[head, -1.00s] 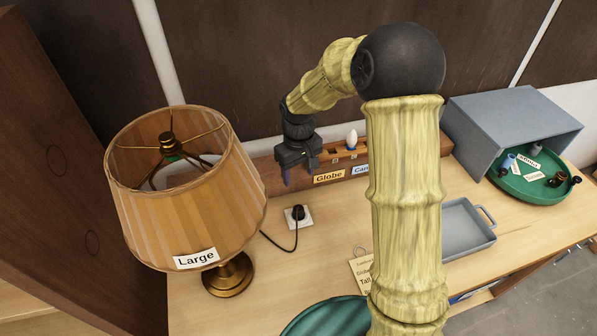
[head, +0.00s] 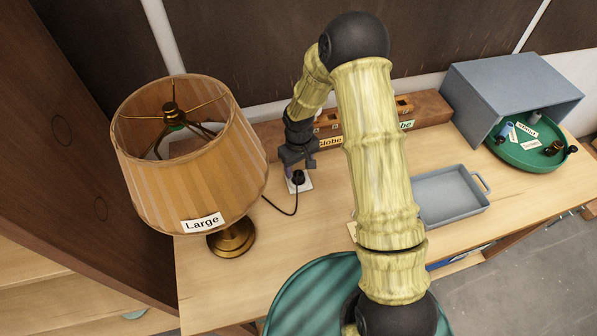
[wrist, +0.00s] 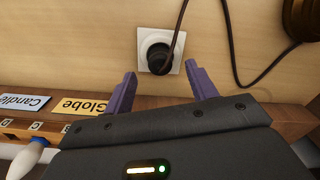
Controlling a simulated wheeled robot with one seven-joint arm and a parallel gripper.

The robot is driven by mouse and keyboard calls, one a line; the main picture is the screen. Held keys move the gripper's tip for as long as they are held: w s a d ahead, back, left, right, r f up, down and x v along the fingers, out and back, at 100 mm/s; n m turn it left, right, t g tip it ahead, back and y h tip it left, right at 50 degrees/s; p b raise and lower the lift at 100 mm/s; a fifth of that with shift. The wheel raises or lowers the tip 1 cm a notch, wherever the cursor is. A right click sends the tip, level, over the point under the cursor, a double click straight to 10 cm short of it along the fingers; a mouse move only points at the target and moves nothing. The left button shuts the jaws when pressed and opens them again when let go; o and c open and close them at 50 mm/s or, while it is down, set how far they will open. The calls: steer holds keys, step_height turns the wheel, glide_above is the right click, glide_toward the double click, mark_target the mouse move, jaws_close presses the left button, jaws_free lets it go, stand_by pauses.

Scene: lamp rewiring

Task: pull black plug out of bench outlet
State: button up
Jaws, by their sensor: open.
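The black plug (head: 298,177) sits in the white bench outlet (head: 307,186) on the wooden bench top, with its black cord curving to the left toward the lamp. In the wrist view the plug (wrist: 158,57) is in the round socket of the outlet (wrist: 143,38). My gripper (wrist: 158,82) is open, its two purple fingers spread to either side below the outlet in that view, with the plug roughly centred ahead of the gap. In the head view my gripper (head: 292,172) is low beside the plug and partly overlaps the outlet. Nothing is between the fingers.
The lamp with the "Large" shade (head: 190,170) stands left of the outlet. A wooden bulb rack (head: 430,106) with labels runs along the back. A grey tray (head: 450,195), a blue-grey box (head: 510,85) and a green tray (head: 545,158) stand to the right.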

mark_target(299, 173)
steer(key=shift+f+p, duration=0.5)
steer(key=shift+f, duration=1.9)
steer(key=c, duration=1.1)
steer(key=shift+o, duration=0.2)
steer(key=shift+r, duration=0.15)
steer(key=shift+r+p, duration=0.65)
steer(key=shift+r, duration=0.3)
steer(key=shift+r+p, duration=0.8)
steer(key=shift+r, duration=0.45)
